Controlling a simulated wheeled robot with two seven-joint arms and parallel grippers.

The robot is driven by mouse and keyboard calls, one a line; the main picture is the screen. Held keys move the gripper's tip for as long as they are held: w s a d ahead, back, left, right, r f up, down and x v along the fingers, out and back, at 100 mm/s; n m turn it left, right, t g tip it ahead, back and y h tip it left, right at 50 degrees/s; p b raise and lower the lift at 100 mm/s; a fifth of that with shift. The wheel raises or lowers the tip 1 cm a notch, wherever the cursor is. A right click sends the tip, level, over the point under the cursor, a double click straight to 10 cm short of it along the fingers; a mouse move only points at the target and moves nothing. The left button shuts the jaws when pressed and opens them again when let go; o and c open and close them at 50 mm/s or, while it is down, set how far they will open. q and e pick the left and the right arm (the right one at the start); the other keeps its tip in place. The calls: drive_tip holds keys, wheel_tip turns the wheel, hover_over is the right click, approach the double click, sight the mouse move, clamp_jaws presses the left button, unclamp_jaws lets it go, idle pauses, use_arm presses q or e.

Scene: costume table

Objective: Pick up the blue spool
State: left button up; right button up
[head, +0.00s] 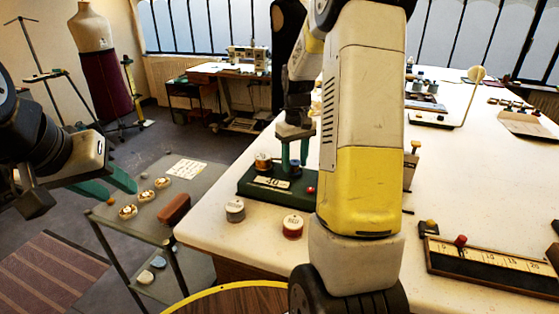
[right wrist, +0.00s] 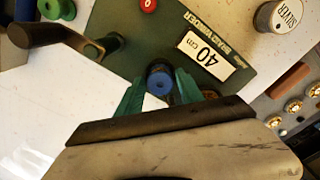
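The blue spool (right wrist: 160,83) stands on the green winder board (right wrist: 135,45), which is marked 40 cm. In the head view a little of the spool (head: 295,171) shows low between my right fingertips. My right gripper (right wrist: 159,92) is open, with one green finger on each side of the spool and a narrow gap showing. In the head view my right gripper (head: 294,156) points down over the board. My left gripper (head: 112,188) is open and empty, left of the table beside the grey side trolley.
A copper-brown spool (head: 263,162) stands on the board close to my right gripper. A silver-labelled spool (head: 235,211) and a red spool (head: 292,227) stand in front. The trolley (head: 146,228) holds small dishes and a brown block (head: 174,209). A ruler board (head: 490,262) lies at right.

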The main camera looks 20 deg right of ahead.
clamp_jaws()
drive_tip(key=shift+r, duration=0.1)
